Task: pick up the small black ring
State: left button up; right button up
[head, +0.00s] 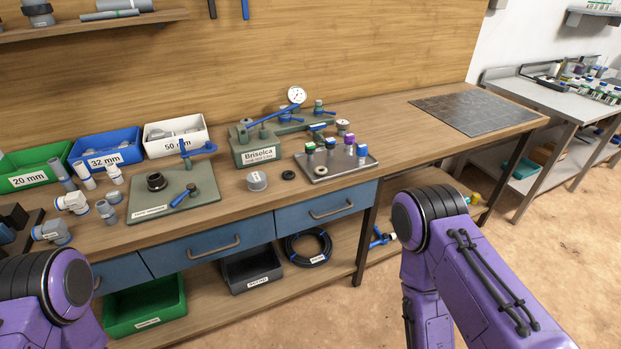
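A small black ring (288,175) lies flat on the wooden bench top, between a grey cylindrical cap (257,181) and a metal tray (337,169). Nothing touches it. A larger black collar (156,181) sits on the green-grey mat (150,209) further left. My purple arms show at the lower left and lower right, in front of the bench. Neither gripper can be made out in the head view, so nothing can be seen at the ring.
The tray holds several colour-capped parts and a pale ring (321,170). Behind the ring stands the green-grey manifold block (256,147) with a gauge (297,95). Bins (107,148) and grey fittings fill the left. The bench front beside the ring is clear.

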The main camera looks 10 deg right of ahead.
aim_at(287, 172)
jog(key=z, duration=2.25)
jog(key=i, duration=1.45)
jog(key=u, duration=0.85)
